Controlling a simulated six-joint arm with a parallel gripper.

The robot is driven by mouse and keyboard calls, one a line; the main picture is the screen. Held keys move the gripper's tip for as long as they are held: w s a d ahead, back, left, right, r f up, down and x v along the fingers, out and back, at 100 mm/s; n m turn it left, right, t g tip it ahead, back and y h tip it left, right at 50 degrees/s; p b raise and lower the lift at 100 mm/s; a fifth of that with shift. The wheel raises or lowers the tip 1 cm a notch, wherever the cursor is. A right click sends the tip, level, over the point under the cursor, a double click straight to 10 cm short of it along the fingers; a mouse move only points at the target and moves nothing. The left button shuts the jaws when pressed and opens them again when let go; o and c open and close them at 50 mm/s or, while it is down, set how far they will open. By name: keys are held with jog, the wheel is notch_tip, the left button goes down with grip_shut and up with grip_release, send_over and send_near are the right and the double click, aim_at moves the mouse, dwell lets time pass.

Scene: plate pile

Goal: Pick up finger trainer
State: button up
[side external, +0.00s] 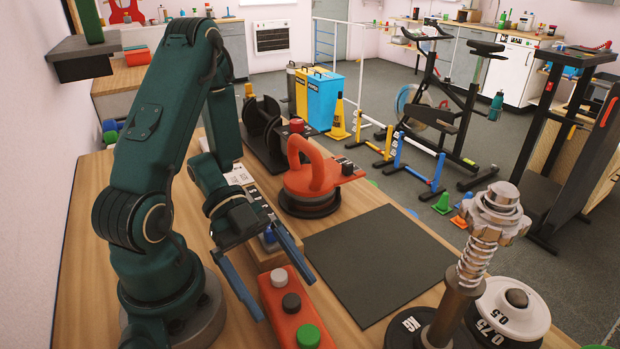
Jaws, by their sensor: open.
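The red bar (283,322) with grey, black and green round buttons on top looks like the finger trainer. It lies on the wooden bench at the bottom middle, and its near end is cut off by the picture edge. My gripper (288,300) points down over it, with blue fingers spread wide. One finger shows to its left and the other to its right. The gripper is open and empty. I cannot tell whether either finger touches the bar or how high the fingertips are.
A wooden block (263,259) sits just behind the bar. A black suction cup with an orange handle (318,168) stands behind. A dark mat (375,262) lies clear to the right. A threaded bar with a spring (477,262) and weight discs (505,312) stand at the right front.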

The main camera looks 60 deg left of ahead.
jog(key=shift+x, duration=0.9)
jog(key=c, duration=1.5)
